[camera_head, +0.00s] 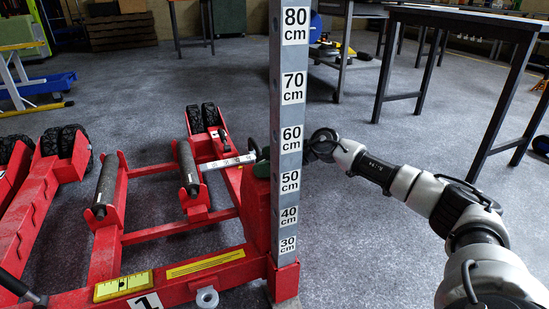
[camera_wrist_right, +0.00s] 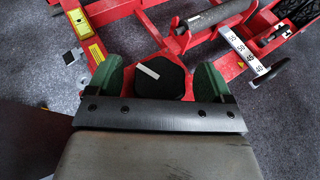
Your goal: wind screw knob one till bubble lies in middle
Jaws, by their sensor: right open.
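A black knob (camera_wrist_right: 160,78) with a white mark sits between the two green fingers of my open right gripper (camera_wrist_right: 165,82) in the right wrist view. I cannot tell whether the fingers touch it. In the head view the grey post hides most of this gripper; a dark green part (camera_head: 262,168) shows left of the post. A yellow level (camera_head: 123,285) lies on the front beam of the red jack (camera_head: 105,240), beside a plate marked 1 (camera_head: 146,302). The level also shows in the wrist view (camera_wrist_right: 79,21). Its bubble is too small to place. My left gripper is out of view.
The grey post (camera_head: 289,120) with centimetre labels stands upright close to my right arm. Rollers (camera_head: 107,185), black wheels (camera_head: 203,116) and a white scale (camera_head: 228,161) belong to the jack area. A workbench (camera_head: 458,22) stands at back right. Floor between is clear.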

